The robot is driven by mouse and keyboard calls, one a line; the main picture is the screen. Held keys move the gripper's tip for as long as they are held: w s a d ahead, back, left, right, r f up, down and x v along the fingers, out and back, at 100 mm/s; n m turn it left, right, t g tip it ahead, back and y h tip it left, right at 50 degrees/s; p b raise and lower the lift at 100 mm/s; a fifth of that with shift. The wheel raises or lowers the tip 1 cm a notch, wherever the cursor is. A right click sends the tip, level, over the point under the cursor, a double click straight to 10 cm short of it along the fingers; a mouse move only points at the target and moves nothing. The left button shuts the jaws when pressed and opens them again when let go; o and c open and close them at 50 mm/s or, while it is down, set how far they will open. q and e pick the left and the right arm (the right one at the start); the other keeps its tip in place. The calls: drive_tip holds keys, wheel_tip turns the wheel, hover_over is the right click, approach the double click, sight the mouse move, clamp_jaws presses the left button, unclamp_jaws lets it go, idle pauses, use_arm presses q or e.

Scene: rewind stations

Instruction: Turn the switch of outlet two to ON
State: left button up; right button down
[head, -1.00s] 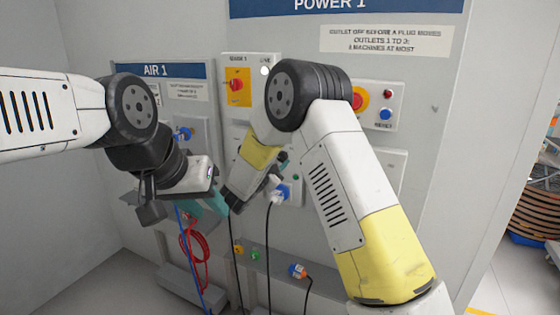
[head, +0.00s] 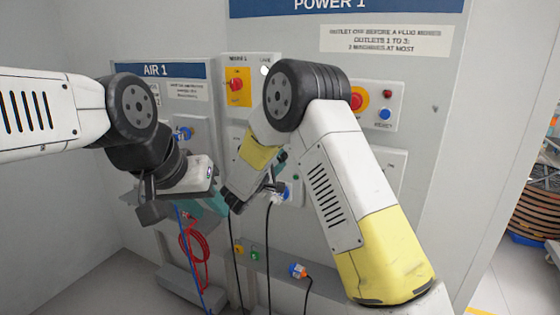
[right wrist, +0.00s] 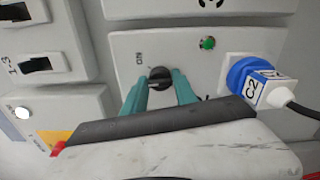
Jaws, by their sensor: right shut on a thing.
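In the right wrist view the black round switch knob (right wrist: 159,77) sits on a light grey outlet plate (right wrist: 125,45), with an ON mark on the plate beside it. My right gripper (right wrist: 160,88) has its teal fingers on both sides of the knob and is shut on it. In the head view my right gripper (head: 273,187) hides the knob. My left gripper (head: 218,205) hangs before the AIR 1 side; its finger gap is unclear.
The head view shows a red emergency knob (head: 357,99) and blue button (head: 384,114) on the panel. A yellow-backed red switch (head: 236,85) is at upper left. Red hose (head: 196,240) and black cables hang below. An orange-blue plug (head: 298,271) rests on a low ledge.

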drive_tip(key=m, duration=0.5)
drive_tip(key=shift+f+m, duration=0.1)
drive_tip(key=shift+m, duration=2.3)
drive_tip(key=c, duration=1)
unclamp_jaws()
drive_tip(key=v, duration=0.7)
drive_tip(key=shift+s+a, duration=0.15)
drive_tip(key=shift+s, duration=0.2)
